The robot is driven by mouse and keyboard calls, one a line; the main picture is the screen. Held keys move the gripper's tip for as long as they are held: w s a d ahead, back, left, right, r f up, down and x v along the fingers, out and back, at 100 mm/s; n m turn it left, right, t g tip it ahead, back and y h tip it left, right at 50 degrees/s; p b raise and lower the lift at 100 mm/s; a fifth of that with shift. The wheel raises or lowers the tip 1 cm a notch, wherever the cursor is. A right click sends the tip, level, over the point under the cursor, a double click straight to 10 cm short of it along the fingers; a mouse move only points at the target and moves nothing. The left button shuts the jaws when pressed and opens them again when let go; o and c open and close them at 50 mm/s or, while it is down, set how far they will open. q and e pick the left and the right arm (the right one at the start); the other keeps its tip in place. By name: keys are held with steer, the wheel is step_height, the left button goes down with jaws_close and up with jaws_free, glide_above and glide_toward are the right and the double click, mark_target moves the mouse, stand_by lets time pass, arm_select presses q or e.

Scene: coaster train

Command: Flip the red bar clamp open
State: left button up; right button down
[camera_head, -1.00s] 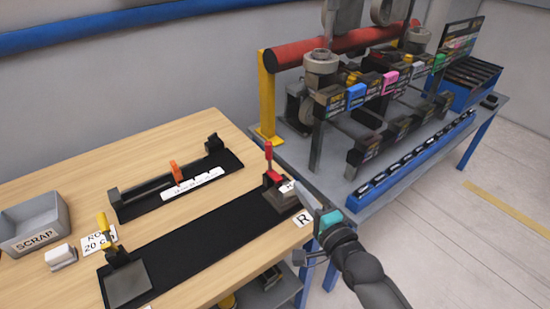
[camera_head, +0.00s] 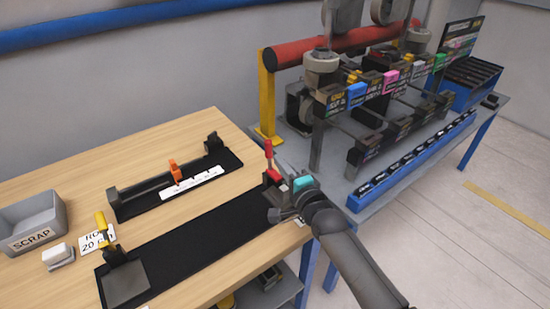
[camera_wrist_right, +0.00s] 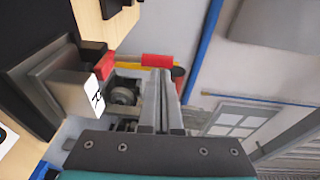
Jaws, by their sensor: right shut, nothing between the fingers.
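The red bar clamp (camera_head: 268,156) stands at the far right end of the long black mat (camera_head: 200,242), its red handle pointing up. Its red base shows just below the handle, and my right gripper partly covers the clamp block. My right gripper (camera_head: 278,198) is at the table's right edge, beside the clamp. In the right wrist view its fingers (camera_wrist_right: 161,98) are together and empty. There the clamp's red part (camera_wrist_right: 99,60) and a block with a white label (camera_wrist_right: 75,92) lie left of the fingers, apart from them. My left gripper is out of view.
A yellow-handled clamp (camera_head: 105,230) stands at the mat's near left end. Behind it are a fixture with an orange piece (camera_head: 174,171) and a grey scrap bin (camera_head: 40,226). A grey side table (camera_head: 335,185) with a rack and red roller (camera_head: 335,45) stands right.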

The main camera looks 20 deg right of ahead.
mark_target(270, 150)
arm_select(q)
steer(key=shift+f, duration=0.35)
arm_select(e)
steer(key=shift+w+a+f, duration=0.1)
steer(key=shift+w+a, duration=0.05)
steer(key=shift+w, duration=0.75)
steer(key=shift+w+a+f, duration=0.1)
steer(key=shift+w+a, duration=0.05)
steer(key=shift+w, duration=0.7)
steer(key=shift+r, duration=0.1)
